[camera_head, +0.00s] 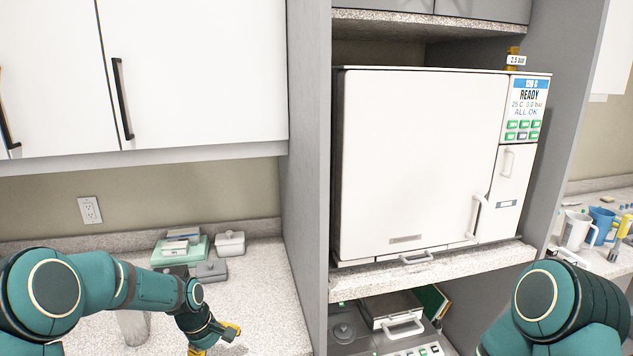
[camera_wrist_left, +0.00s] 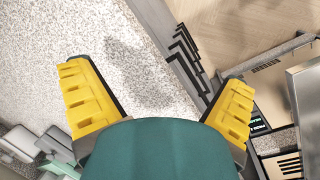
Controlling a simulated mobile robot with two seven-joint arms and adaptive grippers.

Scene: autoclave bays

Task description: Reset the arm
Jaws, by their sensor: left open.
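My left arm (camera_head: 130,290) comes in from the left over the speckled counter, bent down at the wrist. My left gripper (camera_head: 214,341) is low at the bottom edge of the head view, to the right of the forearm. In the left wrist view its two yellow fingers (camera_wrist_left: 155,80) are spread wide with nothing between them. The speckled counter (camera_wrist_left: 100,25) lies beyond them. My right arm (camera_head: 560,310) shows only its upper part at the lower right; its gripper is out of frame.
A closed white autoclave (camera_head: 420,160) reading READY stands in the bay at the right. Grey lidded boxes (camera_head: 230,243) and a green tray (camera_head: 197,252) sit at the back of the left counter. A grey partition (camera_head: 308,150) divides the bays. Mugs (camera_head: 577,230) stand far right.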

